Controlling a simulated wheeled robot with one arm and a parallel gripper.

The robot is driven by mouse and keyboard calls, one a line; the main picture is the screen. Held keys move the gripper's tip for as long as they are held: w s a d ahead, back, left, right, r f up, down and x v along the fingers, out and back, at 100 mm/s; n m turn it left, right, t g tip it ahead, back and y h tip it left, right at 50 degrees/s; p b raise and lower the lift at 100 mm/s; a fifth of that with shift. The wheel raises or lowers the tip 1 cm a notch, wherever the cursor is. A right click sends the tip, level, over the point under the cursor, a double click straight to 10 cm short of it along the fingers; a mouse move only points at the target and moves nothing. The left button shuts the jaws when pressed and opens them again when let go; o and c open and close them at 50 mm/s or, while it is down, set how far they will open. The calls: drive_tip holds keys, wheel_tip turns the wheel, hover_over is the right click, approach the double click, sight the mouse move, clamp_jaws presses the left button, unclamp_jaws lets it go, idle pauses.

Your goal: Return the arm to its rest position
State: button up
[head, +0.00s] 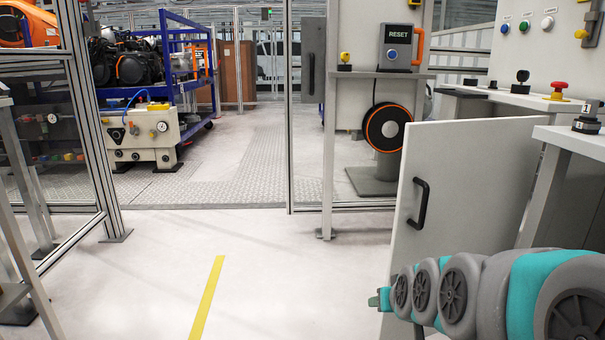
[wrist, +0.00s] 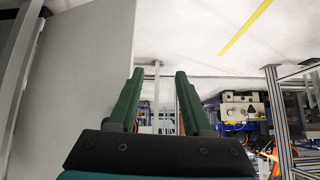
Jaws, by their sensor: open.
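My gripper (wrist: 160,103) shows in the wrist view with its two dark green fingers spread apart and nothing between them. In the head view, my grey and teal arm stretches in from the lower right, and only a small teal end of my gripper (head: 380,299) shows at its left tip. The arm is in front of the lower part of a light grey cabinet door (head: 465,180) with a black handle (head: 420,203). The same door seems to fill the left of the wrist view as a grey panel (wrist: 85,75).
Control panels with a red button (head: 558,90) stand at the right. A metal-framed fence (head: 85,120) stands at the left. The floor with a yellow line (head: 208,298) is clear in the middle.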

drive_tip(key=s+a+g+p, duration=0.1)
drive_tip(key=s+g+p, duration=0.4)
drive_tip(key=s, duration=2.4)
drive_tip(key=g, duration=0.5)
drive_tip(key=shift+a+r+g, duration=0.15)
drive_tip(key=shift+a+g, duration=0.15)
drive_tip(key=shift+a, duration=0.1)
